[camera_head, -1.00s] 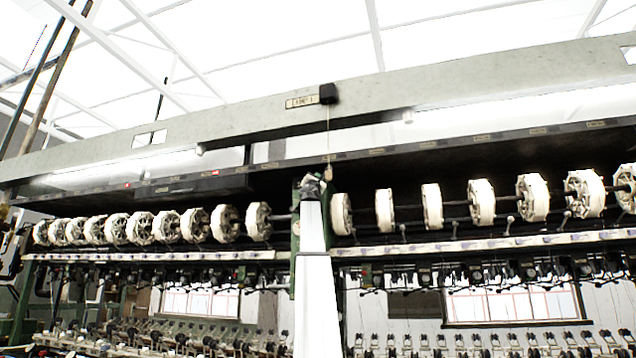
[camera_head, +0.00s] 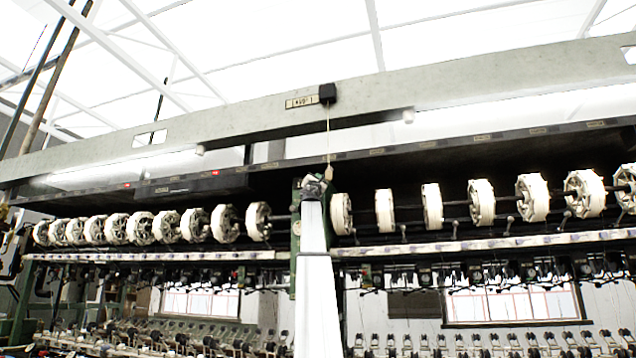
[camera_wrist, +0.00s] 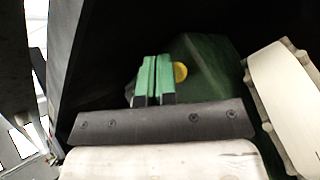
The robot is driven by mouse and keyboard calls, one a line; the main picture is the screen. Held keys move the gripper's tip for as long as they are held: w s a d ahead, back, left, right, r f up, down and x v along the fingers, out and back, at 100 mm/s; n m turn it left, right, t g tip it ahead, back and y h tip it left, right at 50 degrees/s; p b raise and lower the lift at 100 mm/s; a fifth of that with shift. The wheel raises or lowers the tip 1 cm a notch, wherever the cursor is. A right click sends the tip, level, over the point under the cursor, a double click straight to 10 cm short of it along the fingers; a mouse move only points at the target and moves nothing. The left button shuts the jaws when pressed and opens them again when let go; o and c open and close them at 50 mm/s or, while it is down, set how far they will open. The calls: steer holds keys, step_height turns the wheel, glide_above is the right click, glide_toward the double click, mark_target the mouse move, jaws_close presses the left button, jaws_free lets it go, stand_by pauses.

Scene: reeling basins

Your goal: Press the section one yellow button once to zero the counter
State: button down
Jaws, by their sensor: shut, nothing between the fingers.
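A round yellow button (camera_wrist: 180,72) shows in the wrist view on a dark green housing (camera_wrist: 208,72). My gripper (camera_wrist: 155,60) has green-tipped fingers shut together with nothing between them. The fingertips appear just left of the button and partly cover the housing. I cannot tell whether they touch it. In the head view, my gripper (camera_head: 314,186) is at the top of my white arm, in front of the green post at the middle of the machine. The button is not visible there.
White reels (camera_head: 434,207) line both sides of the post, and one white reel (camera_wrist: 285,90) is close on the right in the wrist view. A cord with a small wooden handle (camera_head: 329,173) hangs beside my gripper. A dark beam runs above.

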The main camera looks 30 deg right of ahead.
steer(key=shift+w+d, duration=0.35)
steer(key=shift+d, duration=0.05)
stand_by(0.7)
steer(key=shift+s+a, duration=0.1)
steer(key=shift+a, duration=0.05)
steer(key=shift+s+a, duration=0.5)
steer(key=shift+a, duration=0.1)
stand_by(0.3)
steer(key=s+a, duration=0.3)
steer(key=shift+s+a, duration=0.15)
steer(key=shift+a, duration=0.25)
stand_by(1.0)
